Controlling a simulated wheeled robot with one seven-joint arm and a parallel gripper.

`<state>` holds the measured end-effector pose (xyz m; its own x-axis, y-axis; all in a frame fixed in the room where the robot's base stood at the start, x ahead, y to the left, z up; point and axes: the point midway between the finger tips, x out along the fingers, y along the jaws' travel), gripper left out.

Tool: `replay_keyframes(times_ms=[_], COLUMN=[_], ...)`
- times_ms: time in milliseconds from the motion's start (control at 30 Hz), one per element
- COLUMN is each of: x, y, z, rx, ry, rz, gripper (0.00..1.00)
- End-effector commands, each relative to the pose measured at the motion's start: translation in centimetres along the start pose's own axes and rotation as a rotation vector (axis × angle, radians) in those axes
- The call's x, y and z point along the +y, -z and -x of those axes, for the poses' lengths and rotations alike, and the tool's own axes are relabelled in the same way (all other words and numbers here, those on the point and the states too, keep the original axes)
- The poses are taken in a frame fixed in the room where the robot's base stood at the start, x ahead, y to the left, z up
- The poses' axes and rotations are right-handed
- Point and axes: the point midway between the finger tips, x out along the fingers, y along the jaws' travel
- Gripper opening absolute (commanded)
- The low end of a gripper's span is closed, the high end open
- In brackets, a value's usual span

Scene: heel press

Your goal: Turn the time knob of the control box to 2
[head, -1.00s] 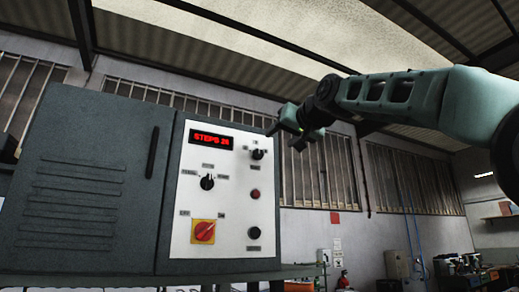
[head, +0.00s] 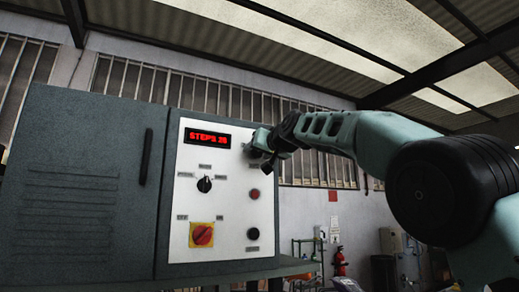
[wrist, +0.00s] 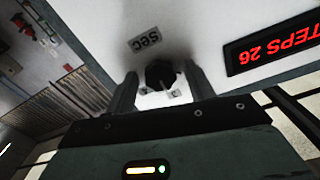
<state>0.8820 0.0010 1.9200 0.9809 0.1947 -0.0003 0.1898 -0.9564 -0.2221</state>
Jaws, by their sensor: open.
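The control box (head: 168,215) is a dark grey cabinet with a white front panel (head: 222,190). In the wrist view the time knob (wrist: 160,73) is round and black, next to a "Sec" label (wrist: 145,40). Small number labels beside it are only partly seen, so its exact setting cannot be read. My gripper (wrist: 159,80) is open, one finger on each side of the knob; whether they touch it cannot be told. In the head view my gripper (head: 257,146) is at the panel's upper right and hides the knob.
A red display (head: 208,138) reads STEPS 26. Below are a black selector (head: 205,184), a red-and-yellow switch (head: 202,235), a red button (head: 254,194) and a black button (head: 253,233). A door handle (head: 146,157) stands out at left. A fire extinguisher (head: 340,262) is behind.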

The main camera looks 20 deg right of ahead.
Motion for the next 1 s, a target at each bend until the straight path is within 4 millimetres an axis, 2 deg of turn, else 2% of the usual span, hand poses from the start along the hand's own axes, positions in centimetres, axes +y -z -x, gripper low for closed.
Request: replay_keyframes(times_ms=[100, 133, 200, 300, 667, 1000], x=[-0.01, -0.01, -0.01, -0.02, -0.02, 0.05], y=[-0.01, -0.01, 0.0, 0.0, -0.02, 0.01], z=[0.03, 0.03, 0.04, 0.05, 0.06, 0.08], rx=[0.0, 0.0, 0.0, 0.0, 0.0, 0.002], ry=[0.0, 0.0, 0.0, 0.0, 0.001, 0.0], rz=[0.0, 0.0, 0.0, 0.0, 0.043, 0.273], gripper=[0.53, 0.51, 0.31, 0.09, 0.09, 0.09])
